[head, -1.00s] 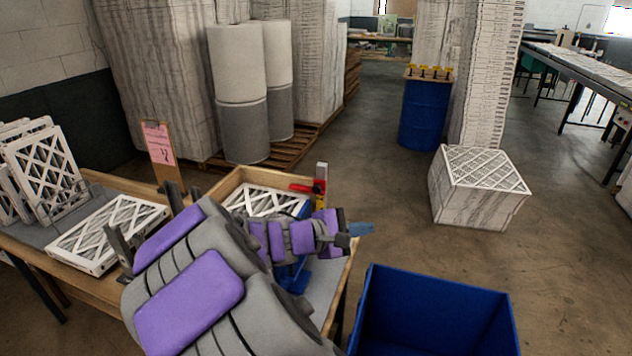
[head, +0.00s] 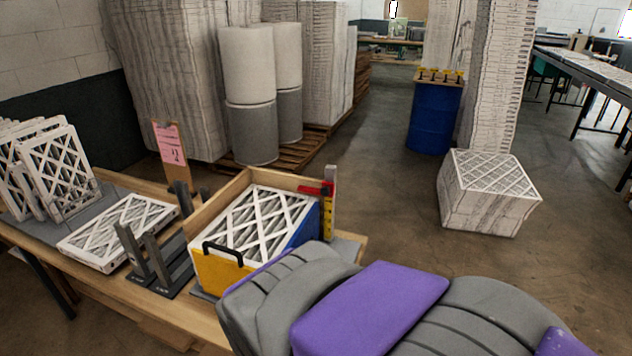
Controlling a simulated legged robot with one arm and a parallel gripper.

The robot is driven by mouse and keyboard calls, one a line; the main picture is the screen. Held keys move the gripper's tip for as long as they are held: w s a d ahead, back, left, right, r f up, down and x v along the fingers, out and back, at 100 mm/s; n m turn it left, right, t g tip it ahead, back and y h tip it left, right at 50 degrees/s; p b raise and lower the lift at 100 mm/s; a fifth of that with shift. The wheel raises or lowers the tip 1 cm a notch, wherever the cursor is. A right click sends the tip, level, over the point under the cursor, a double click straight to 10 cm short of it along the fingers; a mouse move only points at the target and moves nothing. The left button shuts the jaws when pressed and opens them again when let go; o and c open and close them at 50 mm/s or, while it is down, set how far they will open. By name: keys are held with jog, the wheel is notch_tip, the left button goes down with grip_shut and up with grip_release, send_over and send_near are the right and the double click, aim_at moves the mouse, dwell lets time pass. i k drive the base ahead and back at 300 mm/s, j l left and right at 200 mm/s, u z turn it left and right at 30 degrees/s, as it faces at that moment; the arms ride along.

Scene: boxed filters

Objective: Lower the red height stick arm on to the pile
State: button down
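The red height stick arm (head: 316,189) sits near the top of an upright stick (head: 329,206) with a yellow scale on its lower part. It points left over the back right corner of the pile (head: 258,225). The pile's top is a white-framed filter with a lattice face, in a holder with a yellow front (head: 218,272), a black handle and a blue side. I cannot tell whether the red arm touches the filter. My grey and purple arm crosses the lower right, in front of the holder's lower right part. My gripper is not visible.
A dark slotted stand (head: 160,268) is left of the holder. A loose filter (head: 118,232) lies flat, with several upright filters (head: 55,170) further left. A pink sign (head: 169,145) stands behind. A filter stack (head: 488,195) and blue drum (head: 434,118) stand on the floor.

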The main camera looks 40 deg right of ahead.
aim_at(327, 188)
jog(key=i+z, duration=0.2)
jog(key=z, duration=1.15)
